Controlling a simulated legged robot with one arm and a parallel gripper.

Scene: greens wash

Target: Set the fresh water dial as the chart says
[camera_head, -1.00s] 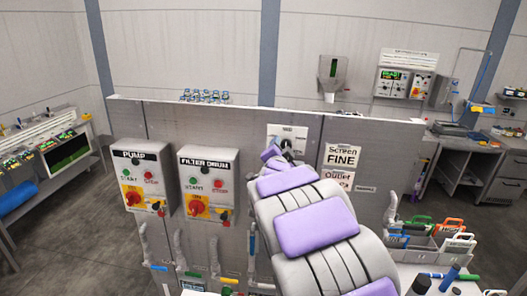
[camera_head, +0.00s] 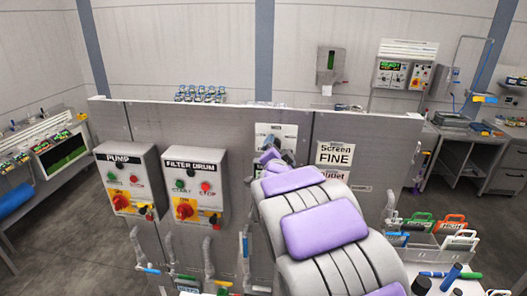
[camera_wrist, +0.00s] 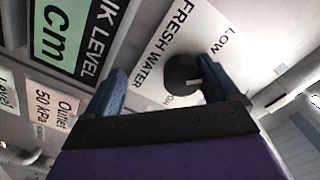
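The fresh water dial (camera_wrist: 183,74) is a round black knob with a pale pointer mark. It sits on a white plate (camera_wrist: 160,62) lettered FRESH WATER, with LOW at one end and the other end's word partly hidden. My gripper (camera_wrist: 163,68) is open, its two blue fingers spread in front of the plate. The dial lies between them, closer to the right finger, which overlaps its edge; I cannot tell whether they touch. In the head view my arm hides most of the dial, and the white plate (camera_head: 268,130) shows behind my gripper (camera_head: 268,155). I cannot make out a chart for certain.
A tank level display (camera_wrist: 55,32) reading in cm and an Outlet 50 kPa label (camera_wrist: 50,105) are beside the dial. PUMP (camera_head: 128,182) and FILTER DRUM (camera_head: 195,187) boxes stand left on the grey panel. A Screen FINE sign (camera_head: 335,154) is right of my arm.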

